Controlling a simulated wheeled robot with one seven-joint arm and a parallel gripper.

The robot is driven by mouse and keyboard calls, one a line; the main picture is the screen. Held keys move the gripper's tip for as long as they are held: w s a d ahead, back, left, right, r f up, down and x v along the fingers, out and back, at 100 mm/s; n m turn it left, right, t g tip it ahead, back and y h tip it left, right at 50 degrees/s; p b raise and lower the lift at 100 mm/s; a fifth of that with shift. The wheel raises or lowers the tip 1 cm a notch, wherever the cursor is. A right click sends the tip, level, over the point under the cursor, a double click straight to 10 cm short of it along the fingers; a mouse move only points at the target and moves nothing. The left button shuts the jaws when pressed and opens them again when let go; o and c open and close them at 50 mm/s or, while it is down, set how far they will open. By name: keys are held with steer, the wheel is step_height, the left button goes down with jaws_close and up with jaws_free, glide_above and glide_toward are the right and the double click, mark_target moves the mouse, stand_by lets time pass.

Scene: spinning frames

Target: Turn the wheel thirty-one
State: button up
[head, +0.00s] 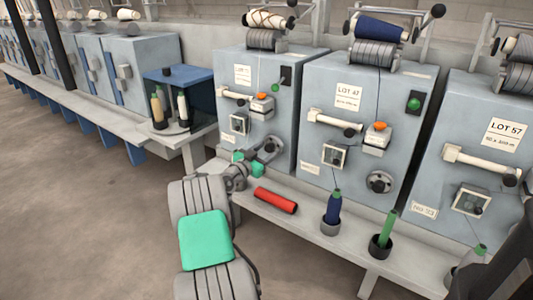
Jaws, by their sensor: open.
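My gripper (248,162) has green-tipped fingers, spread apart, low in front of the left blue-grey machine (262,85). A round dark-and-grey handwheel (270,147) on that machine is just right of the fingers and partly covered by them. Whether they touch cannot be told. I cannot read a number thirty-one on any machine. A similar grey wheel (380,182) is in plain view on the middle machine (345,100). The middle machine's small number plate (310,168) is too blurred to read.
A red spool (276,200), a blue bobbin (333,207) and a green bobbin (384,232) sit along the ledge right of my gripper. The right machine (480,130) has a plate (424,211) apparently reading 33. A glass-sided case (181,97) stands at left; open floor lies below it.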

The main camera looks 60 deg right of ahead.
jaws_close()
stand_by(0.6)
